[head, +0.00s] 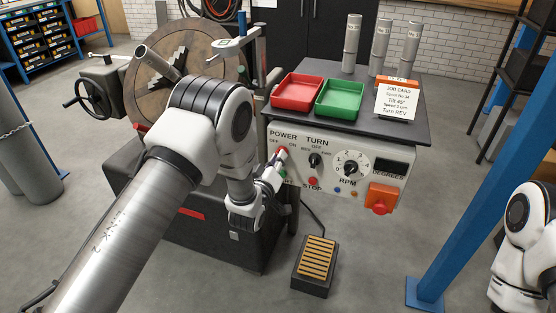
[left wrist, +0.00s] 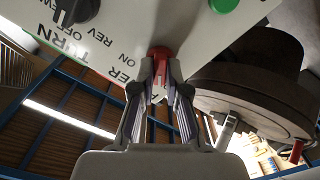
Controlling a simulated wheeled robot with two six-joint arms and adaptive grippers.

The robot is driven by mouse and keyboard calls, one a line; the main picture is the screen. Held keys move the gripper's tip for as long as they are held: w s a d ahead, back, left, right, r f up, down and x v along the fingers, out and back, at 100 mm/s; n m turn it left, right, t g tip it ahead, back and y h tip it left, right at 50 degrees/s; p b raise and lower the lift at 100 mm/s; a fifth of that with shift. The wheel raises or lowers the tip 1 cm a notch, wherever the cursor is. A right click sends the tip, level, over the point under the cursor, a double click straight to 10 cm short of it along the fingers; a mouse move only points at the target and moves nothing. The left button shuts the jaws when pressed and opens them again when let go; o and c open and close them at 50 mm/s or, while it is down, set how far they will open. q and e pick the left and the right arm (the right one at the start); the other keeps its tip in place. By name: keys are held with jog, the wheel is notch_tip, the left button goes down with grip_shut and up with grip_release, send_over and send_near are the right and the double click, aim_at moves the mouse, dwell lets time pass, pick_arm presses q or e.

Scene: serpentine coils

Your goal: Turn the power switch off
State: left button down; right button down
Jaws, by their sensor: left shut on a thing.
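The red power switch (head: 283,151) sits on the control panel's upper left, under the word POWER with OFF to its left and ON to its right. My left gripper (head: 277,163) is at the panel front, its fingers shut on this switch. In the left wrist view the red switch (left wrist: 161,52) shows between the two fingertips of the left gripper (left wrist: 160,78). The fingers partly cover the switch, so I cannot tell which way it points. My right gripper is not in view; only part of my right arm shows at the right edge.
The panel (head: 333,187) also has a black TURN knob (head: 315,160), an RPM dial (head: 350,167), a red STOP button (head: 313,182) and a red emergency button (head: 380,207). A green button (left wrist: 223,5) is close to the switch. A foot pedal (head: 316,258) lies on the floor.

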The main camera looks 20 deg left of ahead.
pick_arm(q)
jog(key=shift+n, duration=0.6)
jog(key=c, duration=1.2)
grip_release()
jog(key=s, duration=1.2)
jog(key=shift+a, duration=0.2)
